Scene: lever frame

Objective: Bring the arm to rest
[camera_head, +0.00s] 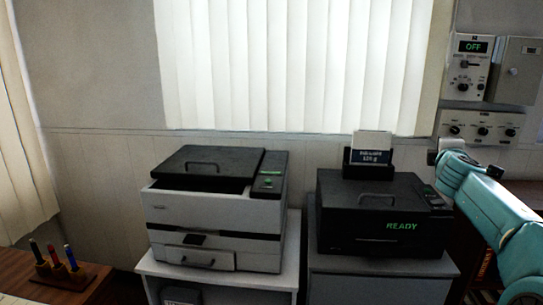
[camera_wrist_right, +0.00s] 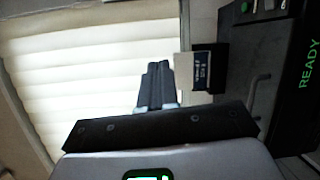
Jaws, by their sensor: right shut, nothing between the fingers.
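My right arm (camera_head: 495,205), teal, comes in from the right in the head view. Its wrist end is raised beside the right printer, in front of the wall. My right gripper (camera_wrist_right: 157,86) shows in the wrist view as two dark fingers shut together, with nothing between them. The fingers point toward the window blind and touch nothing that I can see. In the head view the fingertips are too small to make out. My left gripper is in neither view.
A white printer (camera_head: 214,222) and a black printer (camera_head: 378,232) showing READY stand on cabinets. A control box (camera_head: 470,66) reading OFF and a switch panel (camera_head: 482,128) hang on the wall. A pen holder (camera_head: 60,272) sits on a desk.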

